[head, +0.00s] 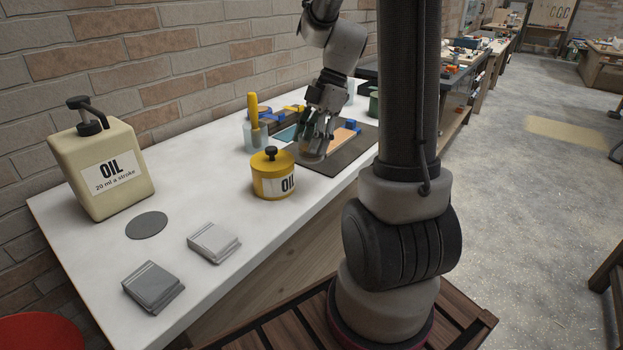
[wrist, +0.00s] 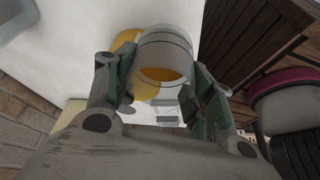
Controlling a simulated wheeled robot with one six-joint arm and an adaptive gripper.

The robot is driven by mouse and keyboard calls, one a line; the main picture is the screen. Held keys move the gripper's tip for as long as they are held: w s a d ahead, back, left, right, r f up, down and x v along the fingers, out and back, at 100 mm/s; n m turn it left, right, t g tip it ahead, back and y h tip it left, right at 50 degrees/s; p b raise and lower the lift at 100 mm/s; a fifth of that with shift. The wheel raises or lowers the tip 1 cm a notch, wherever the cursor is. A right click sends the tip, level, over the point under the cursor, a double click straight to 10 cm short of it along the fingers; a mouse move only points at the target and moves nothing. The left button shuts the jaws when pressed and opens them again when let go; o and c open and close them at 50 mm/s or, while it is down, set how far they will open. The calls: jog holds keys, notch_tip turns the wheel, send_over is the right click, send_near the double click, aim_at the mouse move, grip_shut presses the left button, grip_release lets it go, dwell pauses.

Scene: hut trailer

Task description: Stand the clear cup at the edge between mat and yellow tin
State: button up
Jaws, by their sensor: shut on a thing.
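The clear cup (wrist: 165,50) is held between the two fingers of my gripper (wrist: 166,88) in the wrist view. The yellow tin's wall shows through and beside it. In the head view my gripper (head: 317,140) is over the near-left part of the dark mat (head: 341,165), with the cup mostly hidden by the fingers. The yellow tin (head: 268,183), with a black knob and an OIL label, stands on the white bench left of and nearer than the mat. I cannot tell whether the cup's base touches anything.
A clear container with a yellow-handled tool (head: 254,128) stands behind the tin. A big oil pump can (head: 100,165), a grey disc (head: 147,225) and two grey blocks (head: 214,243) are on the left. The white bench (head: 200,190) is bare between disc and tin.

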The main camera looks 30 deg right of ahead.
notch_tip(320, 180, down, 8)
jog(key=shift+f, duration=0.15)
jog(key=shift+f, duration=0.15)
jog(key=o, duration=1)
jog(key=shift+o, duration=0.2)
jog(key=v, duration=1.2)
jog(key=s+a+r+m+t+h, duration=0.2)
jog(key=s+a+r+m, duration=0.1)
jog(key=s+m, duration=0.5)
jog(key=s+a+r+m+t+h, duration=0.2)
jog(key=s+a+r+m, duration=0.2)
jog(key=s+m, duration=0.4)
jog(key=shift+a+r+m+h, duration=0.3)
jog(key=shift+a+r+m, duration=0.05)
jog(key=shift+m, duration=0.35)
